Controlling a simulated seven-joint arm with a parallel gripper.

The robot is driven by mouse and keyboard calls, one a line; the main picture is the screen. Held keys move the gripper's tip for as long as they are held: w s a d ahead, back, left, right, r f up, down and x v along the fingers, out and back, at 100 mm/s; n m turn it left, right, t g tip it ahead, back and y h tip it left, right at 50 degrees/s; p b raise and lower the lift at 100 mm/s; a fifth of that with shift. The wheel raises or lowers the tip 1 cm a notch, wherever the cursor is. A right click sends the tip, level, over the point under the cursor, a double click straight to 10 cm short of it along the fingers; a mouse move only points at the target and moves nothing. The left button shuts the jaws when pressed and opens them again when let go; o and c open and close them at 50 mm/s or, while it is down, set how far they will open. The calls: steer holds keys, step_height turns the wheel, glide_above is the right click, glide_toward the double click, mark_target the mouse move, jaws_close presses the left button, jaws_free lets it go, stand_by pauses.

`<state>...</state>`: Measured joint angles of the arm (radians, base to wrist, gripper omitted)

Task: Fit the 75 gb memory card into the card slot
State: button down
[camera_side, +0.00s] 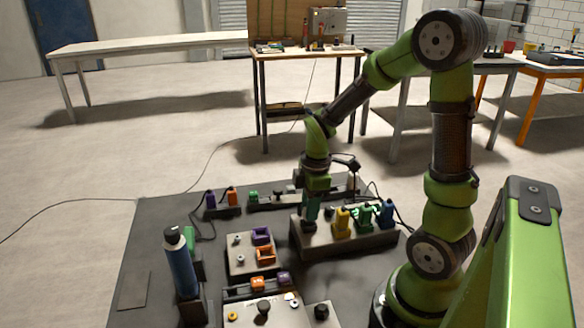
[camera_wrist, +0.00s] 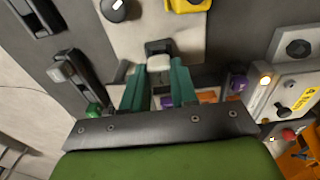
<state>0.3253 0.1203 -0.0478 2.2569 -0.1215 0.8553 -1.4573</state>
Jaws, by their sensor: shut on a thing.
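My gripper (camera_side: 311,214) points down over the near left end of a grey box (camera_side: 352,244). In the wrist view its two teal fingers (camera_wrist: 158,68) are closed on a small pale grey piece, which I take to be the memory card (camera_wrist: 158,63). No label on it can be read. A black block, seemingly the card slot (camera_wrist: 158,47), is just beyond the fingertips on the grey box. The card's far end meets or overlaps the black block in the wrist view. I cannot tell how deep it sits. In the side view the fingers hide the card.
Yellow (camera_side: 342,222), green (camera_side: 364,217) and blue (camera_side: 386,213) plugs stand on the same box, right of my gripper. A grey panel with purple (camera_side: 261,236) and orange (camera_side: 265,255) connectors lies to the left. A tall blue bottle (camera_side: 181,266) stands at the front left.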

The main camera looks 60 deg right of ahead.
steer(key=shift+f, duration=0.5)
stand_by(0.3)
steer(key=c, duration=0.8)
jaws_free()
steer(key=shift+c, duration=0.8)
steer(key=shift+o, duration=0.2)
steer(key=shift+o, duration=1.2)
steer(key=shift+d+r, duration=0.1)
steer(key=shift+r, duration=0.5)
step_height(320, 180, up, 2)
steer(key=shift+w+d+r, duration=0.1)
steer(key=shift+w+r, duration=0.05)
steer(key=shift+c, duration=0.3)
steer(key=shift+o, duration=0.5)
steer(key=shift+r, duration=0.35)
steer(key=shift+a+r, duration=0.2)
steer(key=shift+r, duration=1.75)
